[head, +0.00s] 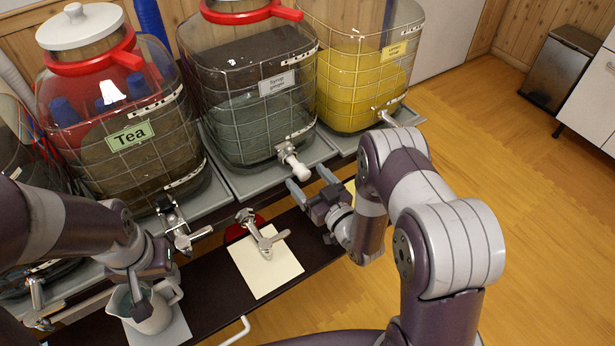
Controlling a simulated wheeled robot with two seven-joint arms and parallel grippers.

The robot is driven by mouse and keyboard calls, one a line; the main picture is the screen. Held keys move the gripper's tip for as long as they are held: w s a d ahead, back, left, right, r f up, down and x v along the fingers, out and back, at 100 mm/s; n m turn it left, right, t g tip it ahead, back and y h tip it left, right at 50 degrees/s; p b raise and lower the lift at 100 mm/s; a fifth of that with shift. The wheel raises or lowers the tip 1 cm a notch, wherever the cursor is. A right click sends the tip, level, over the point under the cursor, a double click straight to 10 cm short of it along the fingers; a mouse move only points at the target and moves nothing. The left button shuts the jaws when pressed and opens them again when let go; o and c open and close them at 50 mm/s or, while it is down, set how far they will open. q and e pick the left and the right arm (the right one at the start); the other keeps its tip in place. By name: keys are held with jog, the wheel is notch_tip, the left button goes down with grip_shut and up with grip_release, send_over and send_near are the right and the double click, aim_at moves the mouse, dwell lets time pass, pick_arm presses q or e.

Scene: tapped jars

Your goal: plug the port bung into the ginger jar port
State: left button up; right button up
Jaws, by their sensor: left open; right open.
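The ginger jar (250,90), labelled as ginger syrup, stands in the middle and holds dark liquid. The white port bung (299,168) sticks out at the jar's low front port (285,150); how deep it sits I cannot tell. My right gripper (311,182) is open, its fingertips just in front of and below the bung's outer end, not closed on it. My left gripper (138,293) is open and points down at the mouth of a grey-white jug (155,312), partly hiding it. Whether it touches the jug is unclear.
A metal tap (262,238) lies on a cream sheet (265,270) on the dark shelf, by a red round thing (236,232). The tea jar (125,160) with its tap (178,228) stands left, a yellow jar (360,80) right. Open floor lies right.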

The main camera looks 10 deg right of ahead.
jog(key=shift+v, duration=1.4)
jog(key=shift+s+p, duration=0.1)
jog(key=shift+p, duration=0.2)
jog(key=v, duration=1.2)
jog(key=shift+s, duration=0.3)
jog(key=shift+d, duration=0.1)
